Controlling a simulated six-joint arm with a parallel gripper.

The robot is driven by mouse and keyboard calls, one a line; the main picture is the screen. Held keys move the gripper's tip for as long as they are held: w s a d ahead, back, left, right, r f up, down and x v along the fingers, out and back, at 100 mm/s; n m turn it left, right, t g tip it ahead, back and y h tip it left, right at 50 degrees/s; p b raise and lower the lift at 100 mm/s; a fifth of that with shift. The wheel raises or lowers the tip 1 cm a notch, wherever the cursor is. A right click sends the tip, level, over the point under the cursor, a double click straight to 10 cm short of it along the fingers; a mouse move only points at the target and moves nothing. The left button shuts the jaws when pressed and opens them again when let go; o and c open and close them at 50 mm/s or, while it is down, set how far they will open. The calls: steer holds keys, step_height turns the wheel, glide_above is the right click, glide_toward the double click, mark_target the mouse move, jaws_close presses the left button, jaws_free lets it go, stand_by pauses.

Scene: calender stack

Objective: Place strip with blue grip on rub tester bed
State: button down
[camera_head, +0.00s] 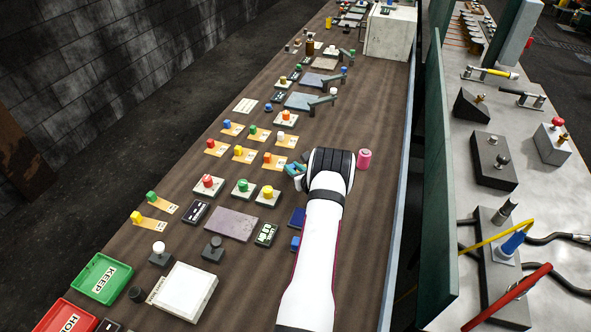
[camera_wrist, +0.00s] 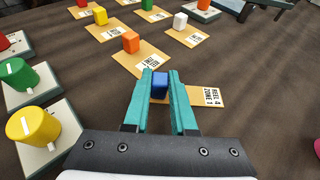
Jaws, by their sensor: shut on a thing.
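In the wrist view, my gripper (camera_wrist: 161,97) has its teal fingers closed on the blue grip (camera_wrist: 160,84) of a tan strip. The strip (camera_wrist: 203,96) lies flat under the fingers, labelled "REEL 4 ZONE 1". I cannot tell whether it touches the bench or is slightly above it. In the head view, my gripper (camera_head: 293,170) is right of the rows of strips, and my arm hides much of that spot. Flat grey-blue plates with lever arms stand farther up the bench, one plate (camera_head: 301,101) nearer; which one is the rub tester bed is not clear.
Other tan strips with coloured grips, such as a white-gripped strip (camera_wrist: 185,38) and an orange-gripped strip (camera_wrist: 139,57), lie ahead of my gripper. Button boxes stand to its left, including a yellow knob (camera_wrist: 33,125). A pink cylinder (camera_head: 364,159) stands to the right.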

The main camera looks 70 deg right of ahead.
stand_by(0.3)
step_height(320, 180, up, 4)
steer(key=shift+r, duration=0.1)
steer(key=s+a+r, duration=0.2)
steer(key=s+r, duration=0.5)
steer(key=s, duration=0.4)
steer(key=w+a+r+n+t+y, duration=0.15)
steer(key=w+a+r, duration=0.3)
steer(key=w, duration=0.45)
steer(key=w+a+r+n+t+y, duration=0.1)
steer(key=w+a+r+n+y, duration=0.1)
steer(key=w+a+r, duration=0.45)
steer(key=w+a+r+n+t+y, duration=0.1)
steer(key=w+a+r+n+y, duration=0.15)
steer(key=w+a, duration=0.4)
steer(key=w+a+r+n+t+y, duration=0.1)
steer(key=w+a+r, duration=0.35)
steer(key=w, duration=0.25)
steer(key=a+r+n+y, duration=0.1)
steer(key=a+r+y, duration=0.1)
steer(key=a, duration=0.9)
steer(key=w+a+r+n+y, duration=0.1)
steer(key=a+r, duration=0.4)
steer(key=a, duration=0.7)
steer(key=a+r+n+g+y, duration=0.1)
steer(key=a+r+n+y, duration=0.2)
steer(key=a, duration=0.9)
steer(key=shift+w+r, duration=0.25)
steer(key=shift+r, duration=0.35)
steer(key=shift+d, duration=0.1)
